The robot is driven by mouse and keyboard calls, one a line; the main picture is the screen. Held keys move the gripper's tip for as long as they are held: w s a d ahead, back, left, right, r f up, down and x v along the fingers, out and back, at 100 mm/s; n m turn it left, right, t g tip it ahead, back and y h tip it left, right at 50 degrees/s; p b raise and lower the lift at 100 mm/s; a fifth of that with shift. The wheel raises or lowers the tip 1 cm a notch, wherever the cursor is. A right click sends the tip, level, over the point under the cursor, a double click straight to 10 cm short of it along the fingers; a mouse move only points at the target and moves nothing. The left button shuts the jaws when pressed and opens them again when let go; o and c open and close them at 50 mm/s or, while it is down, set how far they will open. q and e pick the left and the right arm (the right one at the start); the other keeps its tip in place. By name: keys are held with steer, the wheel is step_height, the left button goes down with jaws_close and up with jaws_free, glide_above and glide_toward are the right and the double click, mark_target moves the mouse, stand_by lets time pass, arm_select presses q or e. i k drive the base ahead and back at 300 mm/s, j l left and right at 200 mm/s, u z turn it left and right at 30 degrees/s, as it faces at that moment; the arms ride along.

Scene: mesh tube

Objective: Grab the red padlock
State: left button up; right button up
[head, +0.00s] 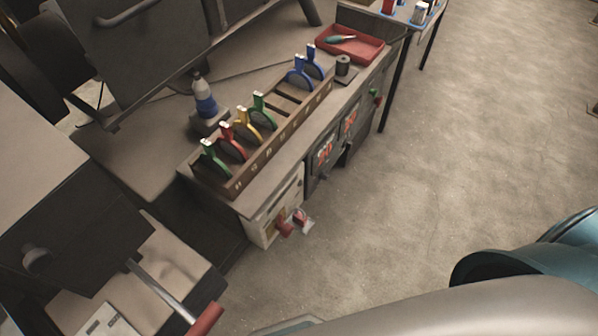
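A small red and white item (301,217) at the front of the light box below the rack is also too small to identify. Neither of my grippers shows in this view.
Another green piece (263,109) and blue pieces (299,72) also stand in the rack. A blue and white bottle (203,96) stands behind it. A red tray (350,44) lies at the bench's far end. Open floor (440,150) lies to the right.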

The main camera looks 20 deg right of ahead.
mark_target(299, 219)
steer(key=z, duration=0.6)
steer(key=l+u, duration=0.15)
steer(key=l, duration=0.25)
steer(key=k+l+u, duration=0.15)
steer(key=l, duration=0.25)
steer(key=k+l+u, duration=0.15)
steer(key=l, duration=0.25)
steer(key=l+u, duration=0.1)
steer(key=l, duration=0.3)
steer(key=k+l+u, duration=0.15)
steer(key=l, duration=0.2)
